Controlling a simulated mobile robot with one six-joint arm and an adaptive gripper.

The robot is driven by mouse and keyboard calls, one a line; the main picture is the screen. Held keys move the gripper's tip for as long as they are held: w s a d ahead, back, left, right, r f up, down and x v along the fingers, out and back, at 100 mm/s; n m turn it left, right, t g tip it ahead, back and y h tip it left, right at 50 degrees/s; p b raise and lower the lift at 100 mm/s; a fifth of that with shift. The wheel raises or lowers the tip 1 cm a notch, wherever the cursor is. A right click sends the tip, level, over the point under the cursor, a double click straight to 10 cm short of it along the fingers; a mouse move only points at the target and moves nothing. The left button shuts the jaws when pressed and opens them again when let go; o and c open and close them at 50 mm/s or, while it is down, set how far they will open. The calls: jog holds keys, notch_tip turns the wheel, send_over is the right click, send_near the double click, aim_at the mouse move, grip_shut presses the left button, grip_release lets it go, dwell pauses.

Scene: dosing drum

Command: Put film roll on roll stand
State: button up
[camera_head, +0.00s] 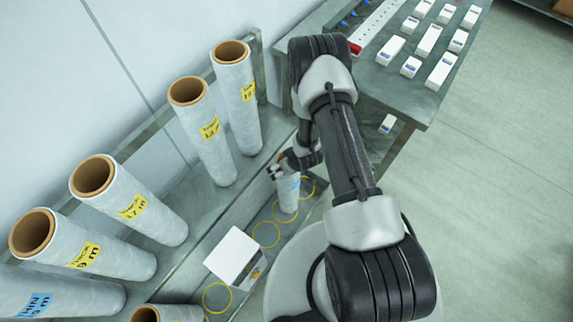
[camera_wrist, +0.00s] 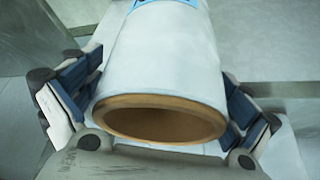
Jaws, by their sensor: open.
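A white film roll (camera_head: 288,195) with a blue label stands upright on the lower shelf of the rack, among the yellow rings, in the head view. My gripper (camera_head: 284,172) is at its upper end. In the wrist view the same film roll (camera_wrist: 160,65) fills the space between my fingers, its brown cardboard core rim facing the camera. My gripper (camera_wrist: 158,105) is open, with one blue-padded finger on each side of the roll. Whether the pads touch it is unclear. I cannot tell which structure is the roll stand.
Several larger rolls with yellow labels (camera_head: 126,206) stand on the upper shelf at left. A roll with a blue label (camera_head: 60,293) is at lower left. A white sign (camera_head: 232,256) stands near the yellow rings (camera_head: 266,234). A table (camera_head: 395,85) with white boxes is at upper right.

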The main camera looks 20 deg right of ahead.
dwell(0.3)
jog(key=s+d+r+m+h+p, duration=0.1)
jog(key=s+r+p, duration=0.1)
jog(key=r, duration=1.8)
jog(key=s+d+r+h+p, duration=0.1)
jog(key=s+d+r+p, duration=0.1)
jog(key=r, duration=1.7)
jog(key=s+a+r+m, duration=0.1)
jog(key=s+a+r, duration=0.1)
jog(key=s+r, duration=0.6)
jog(key=s+a+r, duration=0.3)
jog(key=s+r, duration=0.6)
jog(key=s, duration=0.3)
jog(key=shift+m+y, duration=0.4)
